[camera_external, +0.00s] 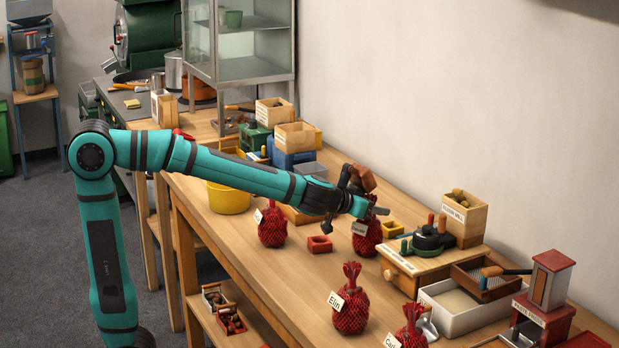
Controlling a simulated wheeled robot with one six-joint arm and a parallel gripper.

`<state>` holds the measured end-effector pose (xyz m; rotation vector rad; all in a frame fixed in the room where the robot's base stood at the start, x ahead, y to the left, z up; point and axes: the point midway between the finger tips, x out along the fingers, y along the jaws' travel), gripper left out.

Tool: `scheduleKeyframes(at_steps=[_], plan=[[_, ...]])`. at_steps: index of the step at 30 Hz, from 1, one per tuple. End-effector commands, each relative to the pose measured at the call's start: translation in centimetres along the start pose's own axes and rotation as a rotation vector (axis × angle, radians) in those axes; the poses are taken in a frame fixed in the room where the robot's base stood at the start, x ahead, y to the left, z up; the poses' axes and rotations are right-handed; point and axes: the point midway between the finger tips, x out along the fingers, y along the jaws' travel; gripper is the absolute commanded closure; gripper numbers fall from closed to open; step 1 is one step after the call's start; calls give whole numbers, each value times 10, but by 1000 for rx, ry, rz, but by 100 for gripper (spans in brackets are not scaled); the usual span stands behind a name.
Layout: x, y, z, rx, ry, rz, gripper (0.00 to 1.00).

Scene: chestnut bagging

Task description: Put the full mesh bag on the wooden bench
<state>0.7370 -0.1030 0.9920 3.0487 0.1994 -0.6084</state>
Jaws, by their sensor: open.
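The wooden bench (305,285) runs along the wall. Several full red mesh bags with tied tops and white name tags stand on it. One mesh bag (272,226) stands left of my gripper, and another mesh bag (367,240) stands just below it. The bag tagged "Elin" (350,310) stands nearer the camera. A further tagged bag (410,334) is cut off by the bottom edge. My gripper (378,210) is open, at the top of the second bag. The arm's end partly hides that bag's neck, and I cannot tell whether they touch.
A small red tray (320,244) and a yellow box (391,229) lie near the gripper. A wooden board with a dark device (428,240), a white tray (462,311) and a red-roofed box (549,280) crowd the right. A glass cabinet (240,45) stands behind.

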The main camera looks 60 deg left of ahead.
Motion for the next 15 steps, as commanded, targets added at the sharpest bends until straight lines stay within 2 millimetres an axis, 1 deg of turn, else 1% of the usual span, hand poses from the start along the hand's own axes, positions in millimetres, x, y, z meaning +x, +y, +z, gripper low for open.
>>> scheduleKeyframes(at_steps=[5,15], plan=[[-19,0,-2,-1,3,2,56],[-75,0,-1,-2,3,1,56]])
